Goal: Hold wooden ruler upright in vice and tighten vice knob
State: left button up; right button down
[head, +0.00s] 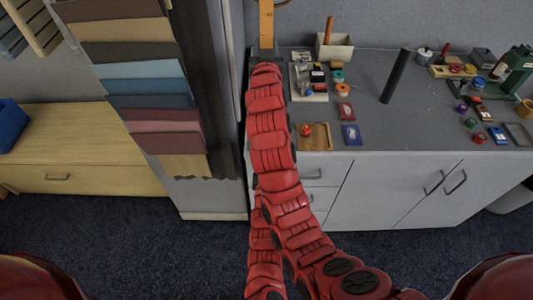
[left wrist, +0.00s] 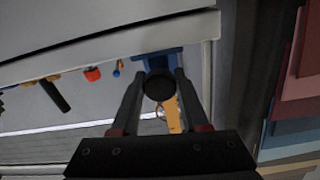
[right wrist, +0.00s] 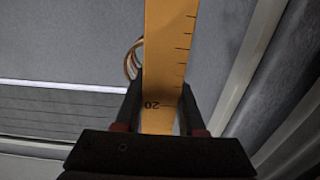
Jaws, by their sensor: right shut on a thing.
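The wooden ruler (head: 266,24) stands upright at the top of the head view and runs out of frame. My right gripper (head: 265,56) is shut on it. In the right wrist view the ruler (right wrist: 168,50) passes between the fingers (right wrist: 161,100) near its upside-down 20 mark. In the left wrist view my left gripper (left wrist: 160,78) is open, with its fingers on either side of the round black vice knob (left wrist: 158,87). The blue vice (left wrist: 160,58) shows behind the knob, and part of the ruler (left wrist: 173,115) shows beside it. The head view hides the vice and my left gripper behind my red arm.
The grey counter (head: 373,140) holds small tools, a white box (head: 334,47) and a dark cylinder (head: 396,75). Hanging cloth samples (head: 150,86) and a grey panel stand close on the left. A ring-shaped cable (right wrist: 131,60) is beside the ruler.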

pick_arm(q)
grip_shut()
jog(key=shift+m, duration=0.5)
jog(key=o, duration=0.8)
grip_release()
jog(key=shift+o, duration=0.2)
jog(key=s, duration=1.2)
